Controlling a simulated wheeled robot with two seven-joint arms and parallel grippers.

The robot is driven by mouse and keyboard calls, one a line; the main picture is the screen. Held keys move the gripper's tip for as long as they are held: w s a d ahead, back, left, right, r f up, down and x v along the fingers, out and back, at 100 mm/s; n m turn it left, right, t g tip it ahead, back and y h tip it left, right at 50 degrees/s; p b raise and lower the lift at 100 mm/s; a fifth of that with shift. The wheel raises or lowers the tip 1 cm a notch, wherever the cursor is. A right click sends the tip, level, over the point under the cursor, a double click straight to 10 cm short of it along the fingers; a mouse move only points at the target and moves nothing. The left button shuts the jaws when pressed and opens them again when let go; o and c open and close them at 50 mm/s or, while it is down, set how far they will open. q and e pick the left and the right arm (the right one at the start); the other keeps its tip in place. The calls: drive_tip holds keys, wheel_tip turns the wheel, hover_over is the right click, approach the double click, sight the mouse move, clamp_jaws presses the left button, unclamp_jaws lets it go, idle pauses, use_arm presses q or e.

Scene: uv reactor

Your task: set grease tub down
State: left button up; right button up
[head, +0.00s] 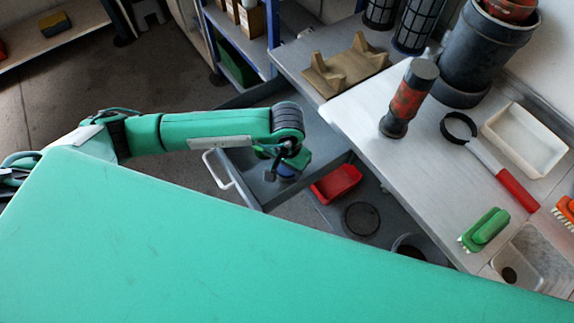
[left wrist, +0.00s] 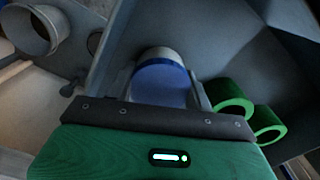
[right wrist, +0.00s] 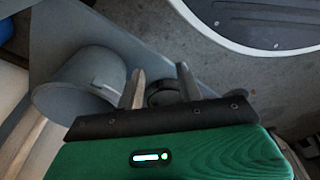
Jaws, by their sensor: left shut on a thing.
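The grease tub shows in the left wrist view as a pale tub with a blue top (left wrist: 160,82), between the fingers of my left gripper (left wrist: 164,92). In the head view my left gripper (head: 288,165) is over the open grey drawer (head: 258,192), and a small blue part of the tub (head: 287,172) shows below it. The tub's underside is hidden, so I cannot tell whether it touches the drawer floor. My right gripper (right wrist: 160,88) is open with nothing between its fingertips; it is outside the head view.
A red tray (head: 335,184) and a dark round piece (head: 361,219) lie right of the gripper. The bench (head: 400,165) holds a red-banded cylinder (head: 408,100), a white tray (head: 525,138) and a green brush (head: 486,230). Green rings (left wrist: 230,98) are beside the tub. A grey cylinder (right wrist: 80,88) is near my right gripper.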

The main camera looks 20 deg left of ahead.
use_arm(q)
drive_tip(key=o, duration=1)
use_arm(e)
drive_tip(key=shift+w+r, duration=0.1)
drive_tip(key=shift+r, duration=0.4)
use_arm(q)
drive_tip(key=shift+w+r, duration=0.1)
drive_tip(key=shift+r, duration=0.8)
wheel_tip(320, 180, up, 9)
drive_tip(key=shift+r+b, duration=0.2)
drive_tip(key=shift+b, duration=0.25)
drive_tip(key=shift+r, duration=0.5)
use_arm(e)
drive_tip(key=shift+w+a+r, duration=0.15)
drive_tip(key=shift+w+r, duration=0.15)
drive_tip(key=shift+r, duration=0.25)
drive_tip(key=shift+w+a+r, duration=0.1)
drive_tip(key=shift+w+r, duration=0.2)
drive_tip(key=shift+r, duration=0.25)
drive_tip(key=shift+f, duration=0.1)
